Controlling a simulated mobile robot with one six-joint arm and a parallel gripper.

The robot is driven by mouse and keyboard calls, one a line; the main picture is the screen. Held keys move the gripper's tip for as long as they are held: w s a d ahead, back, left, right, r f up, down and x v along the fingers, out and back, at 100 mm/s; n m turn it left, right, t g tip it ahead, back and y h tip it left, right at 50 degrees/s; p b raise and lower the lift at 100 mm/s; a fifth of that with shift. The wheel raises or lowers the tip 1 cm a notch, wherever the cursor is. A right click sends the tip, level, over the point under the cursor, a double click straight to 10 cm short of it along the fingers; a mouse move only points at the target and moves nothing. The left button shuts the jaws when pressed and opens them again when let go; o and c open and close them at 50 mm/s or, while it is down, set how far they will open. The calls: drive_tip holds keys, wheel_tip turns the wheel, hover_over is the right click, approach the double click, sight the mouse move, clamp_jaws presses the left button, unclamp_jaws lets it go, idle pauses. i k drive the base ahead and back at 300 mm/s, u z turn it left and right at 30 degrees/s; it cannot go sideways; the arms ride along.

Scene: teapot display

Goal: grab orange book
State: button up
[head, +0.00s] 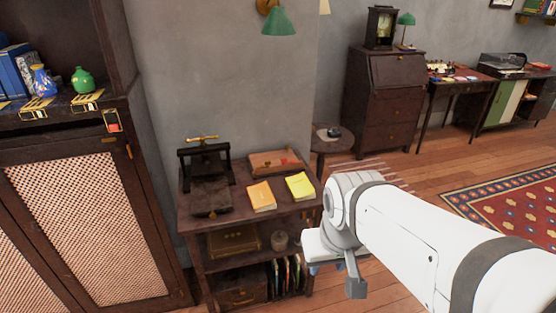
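The orange book (261,196) lies flat on the top of a dark wooden shelf unit (230,226), near its front edge. A yellow book (300,186) lies just to its right, apart from it. My white arm comes in from the lower right. My gripper (334,274) hangs at its end, to the right of the shelf unit and lower in the picture than the orange book. It is clear of the book. Its fingers are mostly hidden by the arm and wrist, so I cannot tell whether they are open.
A dark press (205,168) stands left of the orange book, and a brown case (276,162) lies behind it. A tall cabinet (85,215) with woven doors is at the left. A small round table (333,139) stands behind my arm. Open wooden floor lies to the right.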

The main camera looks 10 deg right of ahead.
sight(261, 196)
drive_tip(key=u, duration=0.1)
drive_tip(key=i, duration=1.35)
drive_tip(key=u, duration=0.15)
